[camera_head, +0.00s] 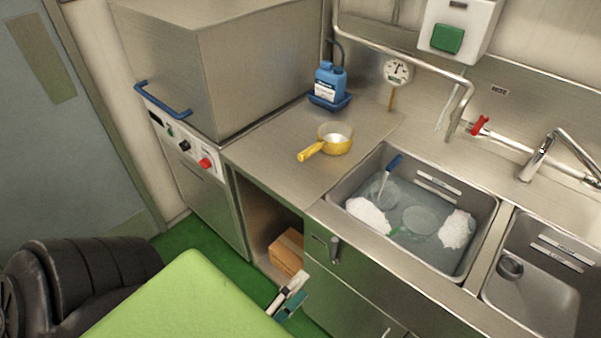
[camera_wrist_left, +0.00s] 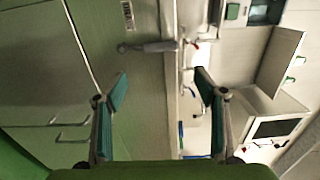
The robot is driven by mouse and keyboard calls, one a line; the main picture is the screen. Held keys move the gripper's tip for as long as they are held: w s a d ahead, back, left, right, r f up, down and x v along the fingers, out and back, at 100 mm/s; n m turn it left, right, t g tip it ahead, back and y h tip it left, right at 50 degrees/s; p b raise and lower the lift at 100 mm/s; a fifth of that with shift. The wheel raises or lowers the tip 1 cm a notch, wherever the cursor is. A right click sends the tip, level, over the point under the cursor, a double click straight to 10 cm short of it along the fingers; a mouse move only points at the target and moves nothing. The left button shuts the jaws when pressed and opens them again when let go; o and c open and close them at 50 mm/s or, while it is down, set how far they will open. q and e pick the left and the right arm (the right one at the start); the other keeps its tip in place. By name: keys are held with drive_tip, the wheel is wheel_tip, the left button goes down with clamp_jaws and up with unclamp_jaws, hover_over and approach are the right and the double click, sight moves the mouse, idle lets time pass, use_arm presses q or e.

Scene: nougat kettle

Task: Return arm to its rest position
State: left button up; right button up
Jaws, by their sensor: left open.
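My left arm (camera_head: 190,305), with a green cover, comes in at the lower left of the head view. My left gripper (camera_head: 287,297) is low in front of the counter, beside the open shelf under it. In the left wrist view the two teal-padded fingers (camera_wrist_left: 161,90) stand wide apart with nothing between them. My right gripper is not in view. A yellow pan with a handle (camera_head: 336,140) stands on the steel counter, well away from the gripper.
A sink (camera_head: 487,215) holds water, suds and a blue-handled tool (camera_head: 390,165). A blue canister (camera_head: 328,80) stands at the back. A cardboard box (camera_head: 287,251) sits in the open shelf near my gripper. A steel cabinet machine with a blue handle (camera_head: 165,107) stands left. Green floor (camera_head: 200,238) is clear.

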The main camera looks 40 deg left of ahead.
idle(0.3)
use_arm(q)
drive_tip(key=s+d+f+n+g, duration=0.25)
drive_tip(key=f+n+g, duration=0.2)
drive_tip(key=f, duration=0.95)
drive_tip(key=s+d+f+n+g, duration=0.25)
drive_tip(key=f+n+g, duration=0.2)
drive_tip(key=f, duration=0.85)
drive_tip(key=s+a+f+n+g, duration=0.2)
drive_tip(key=s+f+n+g, duration=0.1)
drive_tip(key=s+f, duration=0.5)
drive_tip(key=s+a+f+n+g, duration=0.2)
drive_tip(key=s+f+n+g, duration=0.2)
drive_tip(key=s+f, duration=0.4)
drive_tip(key=s+g, duration=0.1)
drive_tip(key=s, duration=0.2)
drive_tip(key=shift+a+f+y, duration=0.15)
drive_tip(key=shift+a+y, duration=0.15)
drive_tip(key=shift+a, duration=0.05)
